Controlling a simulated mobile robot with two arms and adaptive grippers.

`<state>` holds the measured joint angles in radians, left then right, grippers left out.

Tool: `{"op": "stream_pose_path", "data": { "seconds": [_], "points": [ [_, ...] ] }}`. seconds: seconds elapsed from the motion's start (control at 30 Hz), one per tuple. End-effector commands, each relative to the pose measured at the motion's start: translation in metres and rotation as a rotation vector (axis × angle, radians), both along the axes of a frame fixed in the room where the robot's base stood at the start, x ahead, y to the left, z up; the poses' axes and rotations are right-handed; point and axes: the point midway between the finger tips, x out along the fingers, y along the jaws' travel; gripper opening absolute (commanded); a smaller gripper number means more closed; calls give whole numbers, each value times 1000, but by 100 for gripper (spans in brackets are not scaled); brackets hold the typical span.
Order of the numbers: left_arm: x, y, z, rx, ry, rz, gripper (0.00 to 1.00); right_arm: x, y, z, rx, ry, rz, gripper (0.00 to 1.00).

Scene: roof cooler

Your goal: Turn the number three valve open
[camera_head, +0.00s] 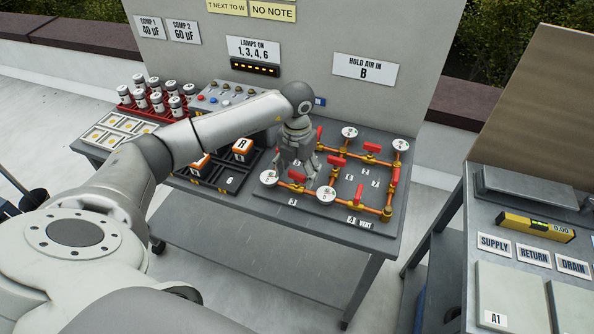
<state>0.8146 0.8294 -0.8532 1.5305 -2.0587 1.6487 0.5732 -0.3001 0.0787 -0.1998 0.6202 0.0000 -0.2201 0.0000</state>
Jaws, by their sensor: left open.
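A dark grey valve board (340,209) lies on the bench with orange pipes, several red valve handles and several round white gauges. The label 3 (292,202) is at its front left edge. The red handle (297,175) nearest that label sits on the front pipe, between two gauges. My left gripper (303,178) points down over the left part of the board, open, close to this handle. I cannot tell whether it touches the handle. The gripper and wrist hide some of the back left piping. My right gripper is not in view.
Another red handle (359,193) stands on the front pipe towards the vent label (359,222). Left of the board are a black tray (217,188) with orange blocks, a button box (222,97) and a red rack (160,112) of canisters. A panel with signs (365,70) rises behind.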

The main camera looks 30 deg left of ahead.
Motion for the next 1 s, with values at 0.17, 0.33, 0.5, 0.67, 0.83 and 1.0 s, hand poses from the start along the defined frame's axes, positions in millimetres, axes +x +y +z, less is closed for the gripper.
{"op": "stream_pose_path", "data": {
  "seconds": [0.17, 0.33, 0.5, 0.67, 0.83, 1.0],
  "points": [
    [0, 0, 0, 0, 0, -1, 68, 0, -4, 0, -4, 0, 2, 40],
    [1, 0, 15, -1, -4, -1, 68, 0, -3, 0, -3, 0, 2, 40],
    [1, 1, 50, 1, -6, -1, 68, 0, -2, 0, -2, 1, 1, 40],
    [1, 0, 83, 0, -4, -1, 68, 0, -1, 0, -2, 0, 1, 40],
    [1, 0, 109, -1, -2, 0, 68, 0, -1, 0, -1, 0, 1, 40],
    [0, 0, 119, 0, -1, 0, 68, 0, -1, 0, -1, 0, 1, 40]
  ]
}}
